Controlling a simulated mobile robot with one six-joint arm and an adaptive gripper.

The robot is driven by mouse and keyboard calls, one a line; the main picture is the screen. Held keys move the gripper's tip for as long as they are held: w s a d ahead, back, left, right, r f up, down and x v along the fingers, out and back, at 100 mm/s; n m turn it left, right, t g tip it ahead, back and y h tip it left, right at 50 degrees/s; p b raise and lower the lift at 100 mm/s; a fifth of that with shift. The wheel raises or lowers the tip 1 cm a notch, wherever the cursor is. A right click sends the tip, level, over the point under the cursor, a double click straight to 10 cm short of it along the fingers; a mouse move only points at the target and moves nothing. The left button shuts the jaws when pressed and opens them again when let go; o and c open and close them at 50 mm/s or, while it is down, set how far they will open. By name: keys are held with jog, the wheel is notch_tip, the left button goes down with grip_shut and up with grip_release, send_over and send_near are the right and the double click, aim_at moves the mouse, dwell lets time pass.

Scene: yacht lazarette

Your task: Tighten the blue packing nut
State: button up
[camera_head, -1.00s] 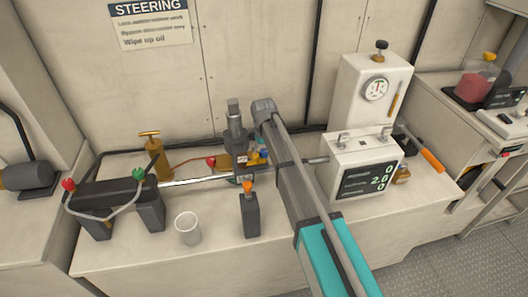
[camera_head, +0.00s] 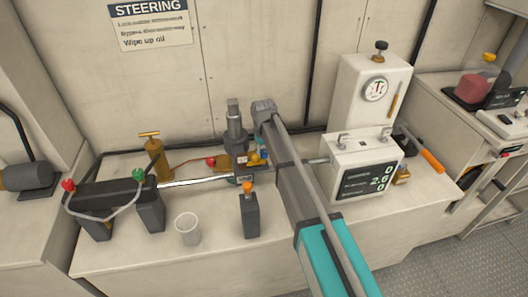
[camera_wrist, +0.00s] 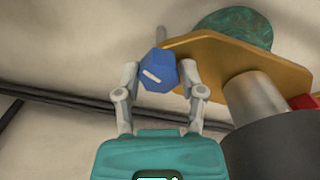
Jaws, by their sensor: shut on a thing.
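The blue packing nut (camera_wrist: 157,71) has flat sides and a white mark on one face. In the wrist view it sits at the edge of a brass-coloured plate (camera_wrist: 225,55). My gripper (camera_wrist: 162,84) has a finger on each side of the nut and is shut on it. In the head view my arm reaches in from the lower right, to the steering cylinder assembly (camera_head: 235,130). My fingers cannot be made out there, and the nut is too small and crowded to tell clearly.
A white test unit (camera_head: 362,165) with a gauge and a dark display showing 2.6 stands right of my arm. A black valve block with an orange knob (camera_head: 249,212) and a white cup (camera_head: 188,229) stand at the front. A brass pump (camera_head: 155,158) is at left.

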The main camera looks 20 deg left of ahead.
jog(key=o, duration=1.1)
jog(key=shift+o, duration=0.2)
jog(key=shift+m, duration=0.3)
